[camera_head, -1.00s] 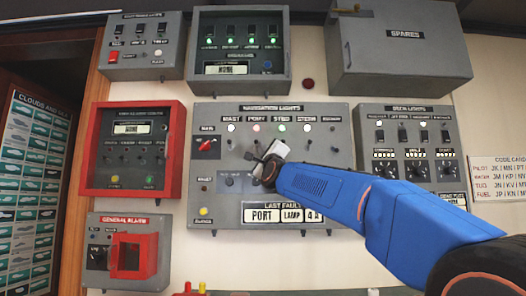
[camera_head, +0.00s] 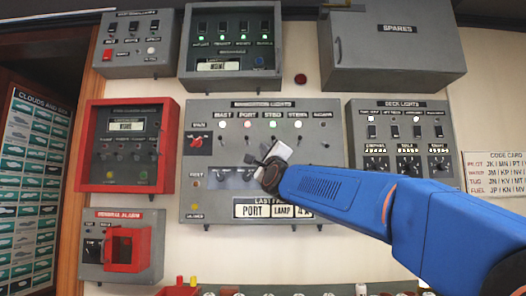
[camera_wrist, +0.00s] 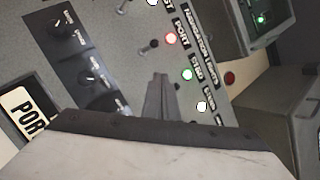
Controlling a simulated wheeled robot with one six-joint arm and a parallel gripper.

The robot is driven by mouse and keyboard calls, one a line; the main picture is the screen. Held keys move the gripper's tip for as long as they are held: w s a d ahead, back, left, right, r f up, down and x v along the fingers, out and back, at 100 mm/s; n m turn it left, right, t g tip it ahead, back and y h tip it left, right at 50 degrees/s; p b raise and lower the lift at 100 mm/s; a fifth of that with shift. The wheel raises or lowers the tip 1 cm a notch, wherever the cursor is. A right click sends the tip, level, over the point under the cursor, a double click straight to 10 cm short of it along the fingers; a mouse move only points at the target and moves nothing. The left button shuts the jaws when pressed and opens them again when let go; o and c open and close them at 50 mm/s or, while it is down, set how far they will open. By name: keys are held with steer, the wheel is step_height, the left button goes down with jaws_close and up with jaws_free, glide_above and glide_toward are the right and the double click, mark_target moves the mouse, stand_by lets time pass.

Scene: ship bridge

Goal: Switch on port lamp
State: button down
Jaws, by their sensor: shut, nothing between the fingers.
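The grey navigation lights panel (camera_head: 310,190) is in the middle of the head view. Its PORT lamp (camera_head: 248,124) glows red, and it also shows red in the wrist view (camera_wrist: 170,38). The small PORT toggle switch (camera_wrist: 154,44) is beside that lamp. My gripper (camera_wrist: 160,78) is shut and empty, its fingers pointing toward the panel, with the tips a little below the PORT switch in the wrist view. In the head view my gripper (camera_head: 258,159) is in front of the panel below the STBD lamp (camera_head: 272,124). Contact with the panel cannot be told.
The MAST (camera_head: 223,124) and STERN (camera_head: 297,123) lamps are lit white. A row of knobs lies below, partly hidden by my gripper. A red-framed panel (camera_head: 88,150) is left, a deck lights panel (camera_head: 358,150) right.

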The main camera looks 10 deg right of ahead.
steer(key=s, duration=0.5)
steer(key=shift+s+a+f, duration=0.15)
steer(key=shift+s+f, duration=0.05)
stand_by(0.4)
steer(key=s+f+n+g+y, duration=0.1)
steer(key=s+f+n+g, duration=0.3)
steer(key=f, duration=0.8)
steer(key=s+d+f+n+g+y, duration=0.1)
steer(key=s+f+n+g, duration=0.35)
steer(key=f, duration=0.75)
steer(key=s+f+n+g+y, duration=0.1)
steer(key=s+f+n+g, duration=0.1)
steer(key=s+f+n, duration=0.65)
steer(key=s+d+f+n+g+h, duration=0.1)
steer(key=s+d+f+n+g, duration=0.1)
steer(key=s+f, duration=0.5)
steer(key=s+d+f+n+g, duration=0.2)
steer(key=s+f, duration=0.6)
steer(key=f, duration=0.7)
steer(key=s+d+f+n+g+h, duration=0.1)
steer(key=s+d+f+n+g, duration=0.1)
steer(key=s+f, duration=0.5)
step_height(320, 180, down, 4)
steer(key=n+g, duration=0.1)
steer(key=g, duration=0.1)
steer(key=shift+s+d+f+g+h, duration=0.2)
steer(key=shift+s+g+h, duration=0.1)
steer(key=shift+g, duration=0.05)
